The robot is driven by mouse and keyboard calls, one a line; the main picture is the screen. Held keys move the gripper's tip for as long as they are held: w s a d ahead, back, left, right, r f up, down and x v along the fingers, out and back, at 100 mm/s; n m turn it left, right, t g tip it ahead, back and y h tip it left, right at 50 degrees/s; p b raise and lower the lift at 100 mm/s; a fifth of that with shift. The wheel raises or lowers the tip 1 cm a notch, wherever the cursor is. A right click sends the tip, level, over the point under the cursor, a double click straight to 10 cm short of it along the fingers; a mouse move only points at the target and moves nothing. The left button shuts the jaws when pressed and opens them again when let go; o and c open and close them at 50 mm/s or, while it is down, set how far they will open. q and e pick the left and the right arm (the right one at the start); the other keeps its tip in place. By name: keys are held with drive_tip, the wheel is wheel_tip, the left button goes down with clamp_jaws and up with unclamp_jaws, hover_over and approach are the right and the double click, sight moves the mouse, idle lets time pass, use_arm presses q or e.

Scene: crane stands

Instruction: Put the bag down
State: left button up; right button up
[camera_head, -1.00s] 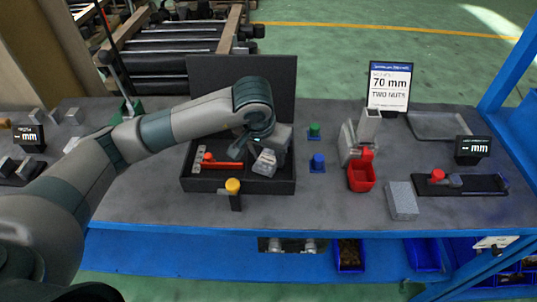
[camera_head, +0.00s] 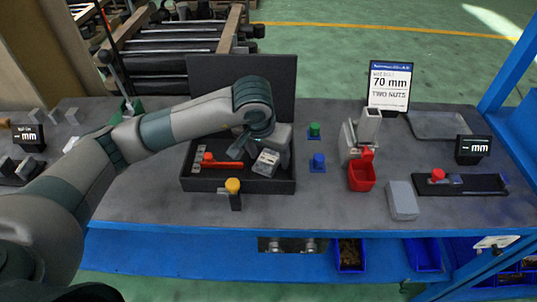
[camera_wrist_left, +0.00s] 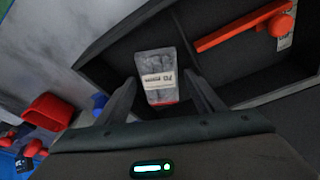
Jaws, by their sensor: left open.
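The bag (camera_head: 266,162) is a small grey pouch with a pale label. It lies in the right part of a black tray (camera_head: 215,186) on the bench. In the left wrist view the bag (camera_wrist_left: 158,78) sits between the two fingers, with dark gaps beside it. My left gripper (camera_head: 256,143) is above the tray, over the bag, and is open; its fingers (camera_wrist_left: 163,98) are spread in the left wrist view. The tray's wall also shows in the left wrist view (camera_wrist_left: 110,38). My right gripper is not in view.
A red-handled tool (camera_head: 220,163) lies in the tray's left part. A yellow-topped post (camera_head: 233,190) stands at the tray's front. To the right are green (camera_head: 314,130) and blue (camera_head: 318,162) knobs, a red bin (camera_head: 361,177) and a grey block (camera_head: 402,200). The front middle bench is clear.

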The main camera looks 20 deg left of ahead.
sight(269, 156)
use_arm(q)
drive_tip(key=shift+r, duration=0.25)
drive_tip(key=v, duration=0.2)
drive_tip(key=shift+s+r+b, duration=0.1)
drive_tip(key=shift+r+b, duration=0.2)
drive_tip(key=shift+b, duration=0.05)
drive_tip(key=b+v, duration=0.1)
drive_tip(key=v, duration=0.8)
drive_tip(key=shift+b, duration=0.3)
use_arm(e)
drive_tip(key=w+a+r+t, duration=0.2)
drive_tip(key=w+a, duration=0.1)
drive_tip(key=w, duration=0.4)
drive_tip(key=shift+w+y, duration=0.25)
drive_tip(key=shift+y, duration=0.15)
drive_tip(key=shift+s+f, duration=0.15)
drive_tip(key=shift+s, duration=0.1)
use_arm(q)
drive_tip(key=shift+r, duration=0.15)
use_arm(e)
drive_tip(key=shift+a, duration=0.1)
